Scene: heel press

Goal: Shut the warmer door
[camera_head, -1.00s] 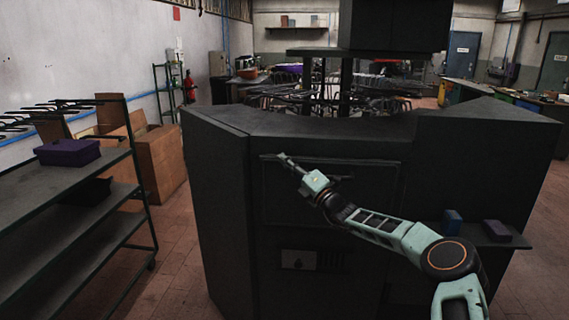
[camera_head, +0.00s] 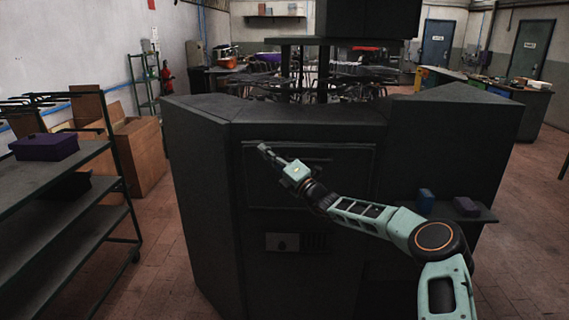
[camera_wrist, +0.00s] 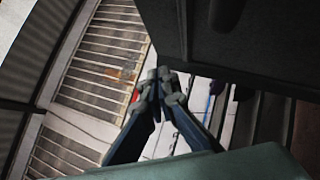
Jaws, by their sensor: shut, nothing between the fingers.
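The warmer door (camera_head: 285,190) is a dark rectangular panel in the front of the large dark cabinet (camera_head: 195,190), with a thin bar handle (camera_head: 318,160) near its top. In the head view it looks flat in its frame; I cannot tell whether a small gap remains. My gripper (camera_head: 263,148) is shut and empty, in front of the door's upper left corner. I cannot tell whether it touches the door. In the wrist view my gripper's fingertips (camera_wrist: 160,86) meet, and a dark surface fills the upper right.
A dark shelf rack (camera_head: 75,185) with a purple box (camera_head: 44,146) stands at the left. A small side shelf (camera_head: 488,214) on the cabinet's right holds a blue box (camera_head: 425,201) and a purple box (camera_head: 466,206). Cardboard boxes (camera_head: 140,150) stand behind the rack. Floor is clear between rack and cabinet.

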